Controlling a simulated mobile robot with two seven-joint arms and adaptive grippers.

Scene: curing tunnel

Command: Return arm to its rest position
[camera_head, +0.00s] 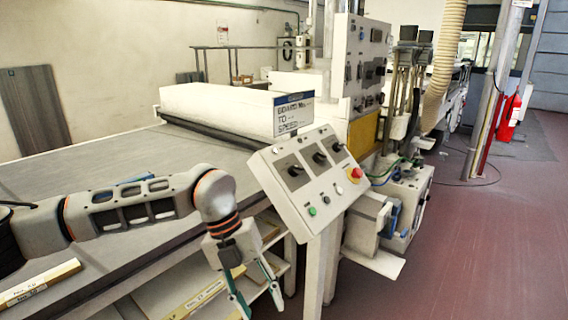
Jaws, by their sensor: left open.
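My left arm comes in from the left, stretched out over the near edge of the grey table. My left gripper (258,294) hangs down at the end of it, just left of and below the tilted control panel (306,177). Its two green-tipped fingers are apart, with nothing between them. Part of the lower fingertips is close to the bottom edge of the picture. The panel carries black knobs, several small buttons and a red emergency button on a yellow base. My right gripper does not show.
The grey table (100,165) runs back to a white tunnel housing (222,108) with a sign. Shelves (165,290) with labelled wooden strips lie below the table edge. A control cabinet (357,65) stands behind the panel. The reddish floor (480,240) at the right is clear.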

